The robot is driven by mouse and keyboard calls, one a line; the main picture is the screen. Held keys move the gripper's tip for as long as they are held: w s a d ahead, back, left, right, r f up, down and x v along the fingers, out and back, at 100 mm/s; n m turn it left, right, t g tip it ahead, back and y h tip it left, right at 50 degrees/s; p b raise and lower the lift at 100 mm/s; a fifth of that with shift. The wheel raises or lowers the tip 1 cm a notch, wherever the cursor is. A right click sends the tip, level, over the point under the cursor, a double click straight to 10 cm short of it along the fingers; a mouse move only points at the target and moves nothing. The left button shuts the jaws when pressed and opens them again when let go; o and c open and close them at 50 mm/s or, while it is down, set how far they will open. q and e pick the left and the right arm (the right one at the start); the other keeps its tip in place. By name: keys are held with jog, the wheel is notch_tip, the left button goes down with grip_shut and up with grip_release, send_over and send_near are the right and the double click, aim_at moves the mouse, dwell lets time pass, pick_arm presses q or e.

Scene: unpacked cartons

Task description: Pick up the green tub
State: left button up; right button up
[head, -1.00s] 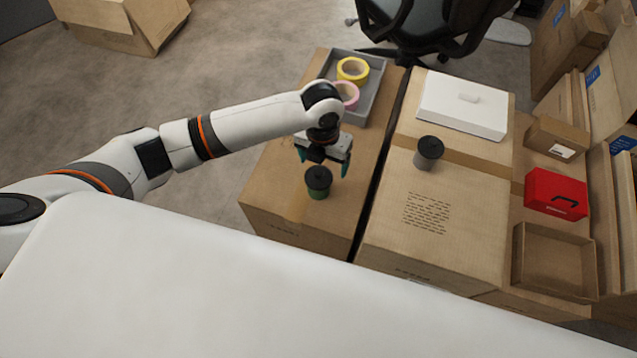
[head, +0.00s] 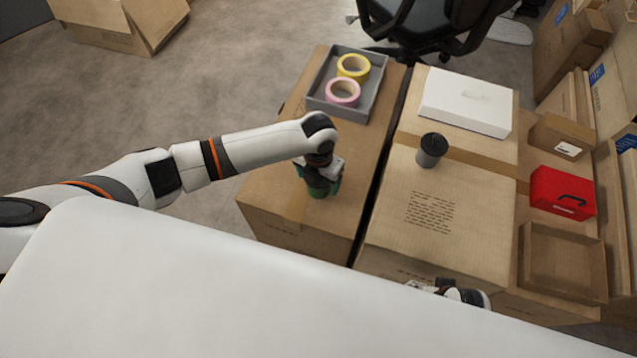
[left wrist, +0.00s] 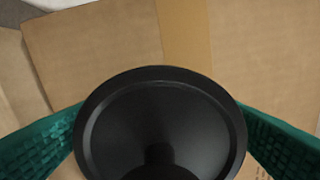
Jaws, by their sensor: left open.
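The green tub (head: 317,193) stands on the left carton, with a black lid on top. In the left wrist view its round black lid (left wrist: 160,120) fills the lower middle and hides the tub's body. My left gripper (head: 320,182) is over the tub from above, its green-padded fingers on either side of it. The fingers are open, and the left wrist view shows them at both sides of the lid. Part of my right arm shows at the lower edge of the head view; its gripper's fingers cannot be made out.
A grey tray (head: 375,95) with a yellow tape roll (head: 353,67) and a pink tape roll (head: 343,92) lies behind on the same carton. A grey tub with a dark lid (head: 431,152), a white box (head: 466,102) and a red case (head: 562,192) stand to the right. A dark gap separates the cartons.

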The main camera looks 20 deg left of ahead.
pick_arm(q)
jog(key=shift+f, duration=0.35)
jog(key=shift+c, duration=0.3)
jog(key=c, duration=0.9)
jog(key=shift+r, duration=0.1)
